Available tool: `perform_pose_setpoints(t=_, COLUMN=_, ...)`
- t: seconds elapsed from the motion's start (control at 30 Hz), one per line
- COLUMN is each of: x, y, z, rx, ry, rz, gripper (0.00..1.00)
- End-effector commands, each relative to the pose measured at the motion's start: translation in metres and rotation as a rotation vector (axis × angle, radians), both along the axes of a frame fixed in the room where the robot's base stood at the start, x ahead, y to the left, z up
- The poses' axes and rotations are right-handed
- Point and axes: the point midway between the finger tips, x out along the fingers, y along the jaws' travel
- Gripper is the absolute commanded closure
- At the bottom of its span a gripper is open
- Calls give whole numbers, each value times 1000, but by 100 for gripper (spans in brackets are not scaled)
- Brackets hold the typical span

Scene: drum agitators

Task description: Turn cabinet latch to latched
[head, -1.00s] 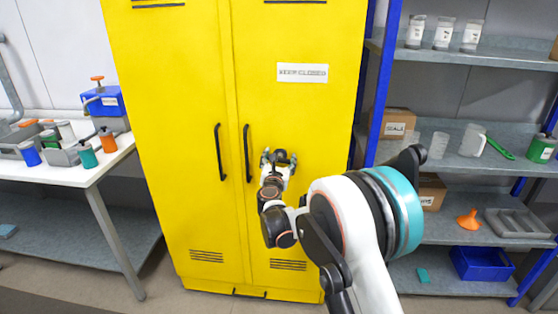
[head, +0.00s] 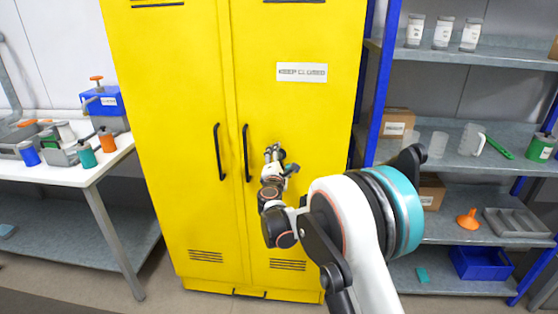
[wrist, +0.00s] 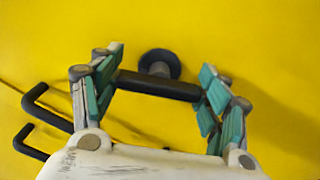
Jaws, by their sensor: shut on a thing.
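The yellow cabinet (head: 190,100) stands with both doors closed. Its latch (wrist: 159,86) shows in the wrist view as a black bar in front of a round black boss on the yellow door. My gripper (wrist: 160,82) has its teal-padded fingers on either side of the bar, shut on it near its two ends. In the head view my gripper (head: 277,154) is at the right door, to the right of the black pull handles, and hides most of the latch. The latch's exact angle is hard to tell from the head view.
Two black pull handles (head: 219,152) stand out from the doors, close to the left of my gripper; they also show in the wrist view (wrist: 38,120). A white workbench (head: 80,170) is at left. Blue-framed shelves (head: 470,235) with containers are at right.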

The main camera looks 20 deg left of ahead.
Motion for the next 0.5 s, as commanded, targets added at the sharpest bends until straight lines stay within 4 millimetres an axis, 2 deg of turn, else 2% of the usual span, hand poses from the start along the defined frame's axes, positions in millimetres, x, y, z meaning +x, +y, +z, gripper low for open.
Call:
perform_pose_setpoints(t=0.2, x=0, y=-1, z=-1, rx=182, ry=44, rz=0, gripper=55)
perform_pose_setpoints(t=0.5, x=0, y=-1, z=-2, rx=362, ry=87, rz=-1, gripper=55)
